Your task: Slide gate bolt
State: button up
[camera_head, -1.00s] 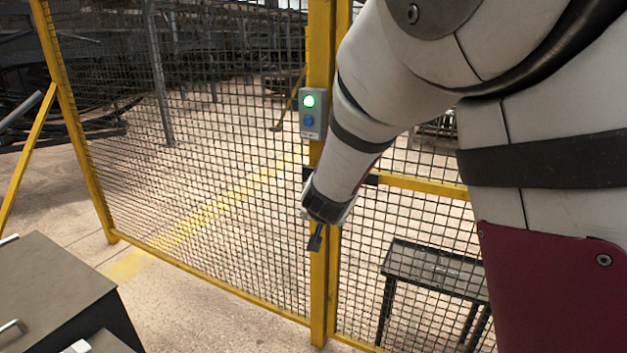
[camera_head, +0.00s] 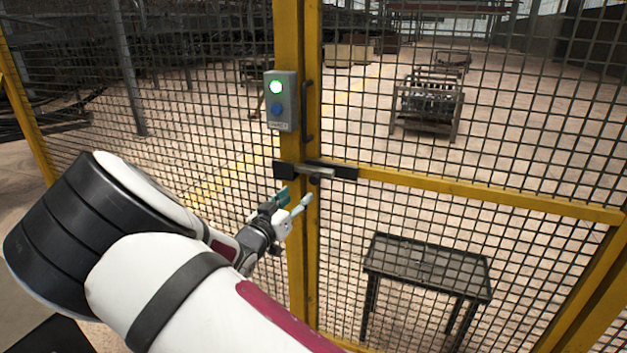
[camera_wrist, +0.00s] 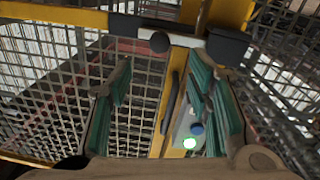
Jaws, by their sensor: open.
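The gate bolt (camera_head: 316,171) is a pale metal rod lying level between black brackets on the two yellow uprights, and it crosses the gap between them. A dark round knob (camera_wrist: 160,42) sits on the rod; the bolt (camera_wrist: 186,40) runs along the top of the wrist view. My gripper (camera_head: 294,198) is just below and slightly left of the bolt, with teal finger pads apart and nothing between them. In the wrist view my gripper (camera_wrist: 158,100) also stands open, its pads to either side, apart from the knob.
A grey control box (camera_head: 282,100) with a lit green light and a blue button is on the left upright. A dark vertical handle (camera_head: 308,112) is beside it. Wire mesh (camera_head: 440,150) fills the gate; a low dark table (camera_head: 428,268) stands behind it.

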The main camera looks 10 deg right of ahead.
aim_at(313, 181)
jog(key=x, duration=1.1)
jog(key=shift+w+d+f, duration=0.1)
jog(key=shift+w+d, duration=0.1)
jog(key=shift+w, duration=0.05)
grip_shut()
